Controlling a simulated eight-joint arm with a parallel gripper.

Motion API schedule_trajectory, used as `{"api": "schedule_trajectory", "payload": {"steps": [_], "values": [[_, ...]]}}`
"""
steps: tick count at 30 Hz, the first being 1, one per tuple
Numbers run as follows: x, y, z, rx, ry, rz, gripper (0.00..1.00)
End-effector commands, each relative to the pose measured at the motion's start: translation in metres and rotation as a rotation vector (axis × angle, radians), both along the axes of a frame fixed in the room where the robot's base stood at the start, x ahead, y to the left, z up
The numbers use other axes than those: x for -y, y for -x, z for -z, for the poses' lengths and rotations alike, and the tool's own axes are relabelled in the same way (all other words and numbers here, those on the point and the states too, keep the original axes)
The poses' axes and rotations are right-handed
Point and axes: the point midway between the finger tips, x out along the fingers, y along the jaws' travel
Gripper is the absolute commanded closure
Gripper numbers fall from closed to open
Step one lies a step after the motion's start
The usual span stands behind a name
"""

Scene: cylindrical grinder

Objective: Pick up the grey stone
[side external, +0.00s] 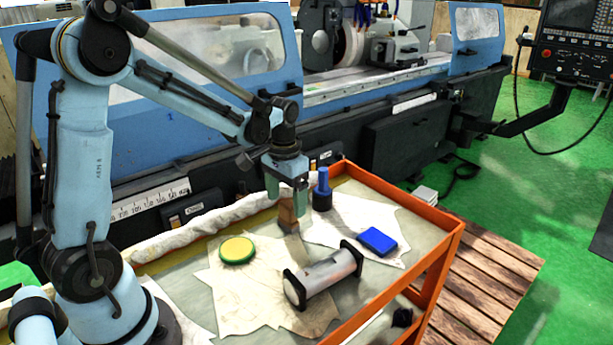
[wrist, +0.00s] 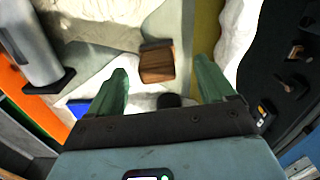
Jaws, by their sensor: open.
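No plain grey stone stands out in either view. The nearest grey thing is a grey cylinder with black square ends (side external: 325,275), lying on a pale cloth; it also shows at the upper left of the wrist view (wrist: 38,45). My gripper (side external: 287,204) points down over the bench, open, with its green fingers apart. A brown block (side external: 287,212) stands at its fingertips. In the wrist view my gripper (wrist: 161,70) shows the brown block (wrist: 157,65) just ahead of and between the fingertips, apart from both.
A blue box (side external: 377,241) and a blue-and-black upright piece (side external: 322,190) are right of my gripper. A yellow-green disc (side external: 237,250) is to its left. The orange rim (side external: 405,195) edges the bench. A rolled white cloth (side external: 200,226) runs along the grinder side.

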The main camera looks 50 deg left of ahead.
Motion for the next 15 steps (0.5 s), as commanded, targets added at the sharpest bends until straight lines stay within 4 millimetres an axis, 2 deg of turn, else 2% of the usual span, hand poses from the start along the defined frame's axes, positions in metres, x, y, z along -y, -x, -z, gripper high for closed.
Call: {"api": "schedule_trajectory", "payload": {"steps": [4, 12, 15], "values": [[0.001, -0.001, 0.009, 0.0, 0.0, 0.001, 0.17], [0.003, -0.002, 0.043, 0.002, 0.001, 0.001, 0.17], [0.003, -0.002, 0.051, 0.003, 0.001, 0.001, 0.17]]}}
